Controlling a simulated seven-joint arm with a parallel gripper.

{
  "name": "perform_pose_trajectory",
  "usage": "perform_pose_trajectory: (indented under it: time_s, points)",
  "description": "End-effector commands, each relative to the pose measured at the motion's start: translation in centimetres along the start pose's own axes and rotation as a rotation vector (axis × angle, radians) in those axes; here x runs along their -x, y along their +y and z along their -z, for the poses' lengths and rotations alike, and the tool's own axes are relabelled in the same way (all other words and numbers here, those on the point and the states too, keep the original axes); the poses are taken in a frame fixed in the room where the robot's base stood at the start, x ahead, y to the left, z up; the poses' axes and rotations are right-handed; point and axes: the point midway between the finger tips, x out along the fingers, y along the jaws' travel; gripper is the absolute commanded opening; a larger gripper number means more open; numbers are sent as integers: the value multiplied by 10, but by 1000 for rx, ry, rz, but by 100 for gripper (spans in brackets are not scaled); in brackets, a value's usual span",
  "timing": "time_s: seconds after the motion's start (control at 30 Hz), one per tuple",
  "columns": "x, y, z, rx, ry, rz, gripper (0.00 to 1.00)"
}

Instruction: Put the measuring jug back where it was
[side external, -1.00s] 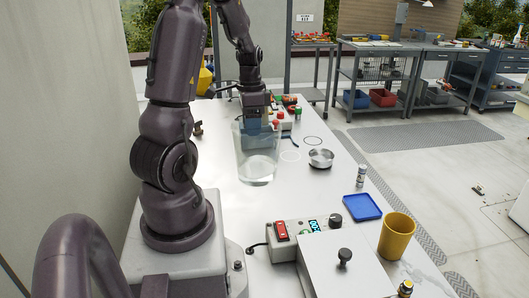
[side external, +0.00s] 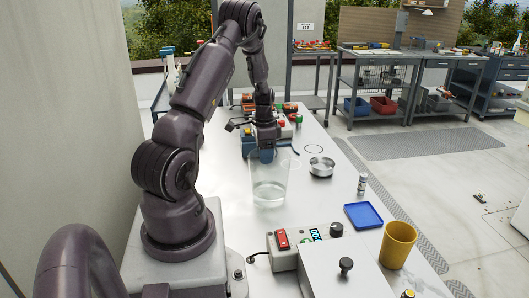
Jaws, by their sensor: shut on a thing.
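The clear measuring jug (side external: 269,190) is in the middle of the white table in the side external view. My gripper (side external: 266,154) points down at the top of the jug and is shut on its rim or wall. The fingertips are partly hidden, so the exact grip cannot be told. The jug looks about upright. Whether its base touches the table or hangs just above it is unclear. A pale ring outline (side external: 291,164) lies right beside the jug, and a dark ring outline (side external: 313,149) lies farther back on the table.
A round metal dish (side external: 321,167) and a small shaker-like bottle (side external: 362,184) stand to the right. A blue tray (side external: 363,216), a yellow cup (side external: 397,245) and a control box (side external: 300,247) are nearer the camera. Coloured items crowd behind my gripper.

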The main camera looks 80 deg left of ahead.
Motion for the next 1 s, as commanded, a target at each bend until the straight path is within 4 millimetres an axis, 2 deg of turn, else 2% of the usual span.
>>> perform_pose_trajectory:
  time_s: [0.3,0.33,0.4,0.43,0.77,0.87,1.0]
  points:
    - [-2,0,0,0,1,0,7]
    - [-2,0,0,0,0,1,58]
    - [-2,0,0,0,0,1,74]
    - [-2,0,0,0,1,1,78]
    - [2,0,0,0,1,2,78]
    - [14,-1,1,-1,3,4,78]
    - [42,-1,1,0,5,6,78]
